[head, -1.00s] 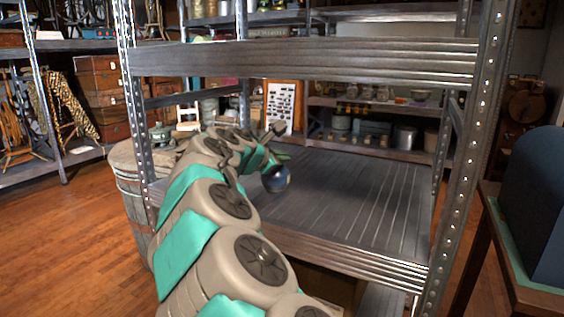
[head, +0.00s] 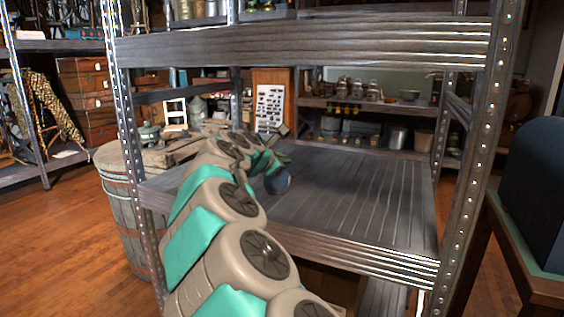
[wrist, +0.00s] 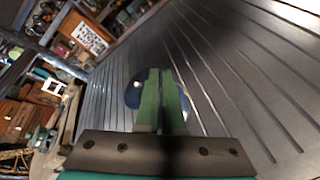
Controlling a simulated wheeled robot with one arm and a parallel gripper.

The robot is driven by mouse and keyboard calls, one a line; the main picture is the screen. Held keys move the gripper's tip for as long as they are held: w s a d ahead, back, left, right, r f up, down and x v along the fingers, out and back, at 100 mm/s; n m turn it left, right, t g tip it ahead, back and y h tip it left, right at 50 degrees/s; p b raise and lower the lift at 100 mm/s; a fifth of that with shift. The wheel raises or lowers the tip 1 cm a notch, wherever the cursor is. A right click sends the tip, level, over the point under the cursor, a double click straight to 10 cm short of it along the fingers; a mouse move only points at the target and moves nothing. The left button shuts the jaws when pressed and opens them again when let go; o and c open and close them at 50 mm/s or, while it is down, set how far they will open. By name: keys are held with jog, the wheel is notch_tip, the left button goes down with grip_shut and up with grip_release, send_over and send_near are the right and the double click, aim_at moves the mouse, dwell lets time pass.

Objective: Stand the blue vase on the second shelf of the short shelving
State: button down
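The blue vase (head: 278,183) is small and round and shows at the tip of my arm in the head view, over the left-middle part of a grey shelf board (head: 350,205) of the metal shelving. My gripper (head: 270,166) reaches in from the front left above this board. In the wrist view, its two green fingers (wrist: 160,72) are close together across the blue vase (wrist: 133,95), which shows on both sides of them. The fingers appear shut on its upper part. The vase looks upright, at or just above the board; its base contact is hidden.
A thick upper shelf (head: 300,45) runs above my arm. Metal posts stand left (head: 135,180) and right (head: 470,160). A wooden barrel (head: 125,215) is by the left post, and a dark blue box (head: 540,200) is at right. The board right of the vase is clear.

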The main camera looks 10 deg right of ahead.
jog(key=c, duration=1)
grip_release()
jog(key=v, duration=1.2)
jog(key=shift+b, duration=0.4)
